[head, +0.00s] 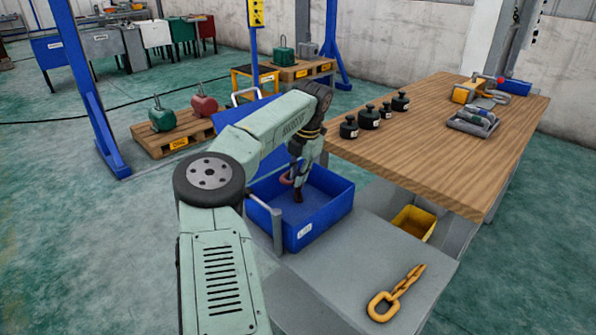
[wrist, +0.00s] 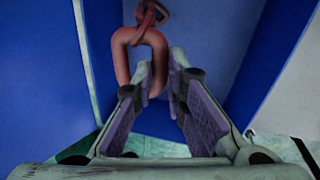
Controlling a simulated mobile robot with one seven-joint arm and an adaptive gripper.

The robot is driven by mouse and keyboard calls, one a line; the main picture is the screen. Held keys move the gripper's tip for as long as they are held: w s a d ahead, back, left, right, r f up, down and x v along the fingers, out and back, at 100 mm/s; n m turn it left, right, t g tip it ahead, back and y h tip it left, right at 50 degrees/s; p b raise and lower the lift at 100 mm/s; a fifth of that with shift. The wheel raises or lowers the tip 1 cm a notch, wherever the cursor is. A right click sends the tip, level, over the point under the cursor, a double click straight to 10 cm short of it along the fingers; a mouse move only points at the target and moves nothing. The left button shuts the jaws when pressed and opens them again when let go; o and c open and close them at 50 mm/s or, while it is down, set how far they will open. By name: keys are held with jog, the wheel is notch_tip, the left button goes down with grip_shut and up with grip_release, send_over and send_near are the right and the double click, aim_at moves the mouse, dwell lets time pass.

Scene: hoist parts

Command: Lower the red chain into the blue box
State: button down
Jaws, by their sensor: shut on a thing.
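The blue box (head: 328,217) stands open on the grey surface in the middle of the head view. My gripper (head: 297,186) points down over its opening and is shut on the red chain (head: 287,179). In the wrist view, a thick red link (wrist: 124,50) lies at the fingertips of my gripper (wrist: 162,75), with a smaller link beyond it at the top edge. Blue box walls (wrist: 45,80) surround the chain there. The fingers hide part of the held link. I cannot tell whether the chain touches the box floor.
A yellow chain (head: 396,293) lies on the grey surface at the front right. The wooden table (head: 440,140) at the right holds black weights (head: 368,117). A grey post (head: 278,230) stands by the box's left side.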

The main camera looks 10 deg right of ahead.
jog(key=shift+f, duration=0.45)
jog(key=c, duration=1.5)
grip_release()
jog(key=shift+c, duration=0.2)
notch_tip(320, 180, up, 12)
jog(key=s+d, duration=0.1)
jog(key=shift+s+d, duration=0.3)
jog(key=shift+s, duration=0.1)
jog(key=shift+f, duration=0.1)
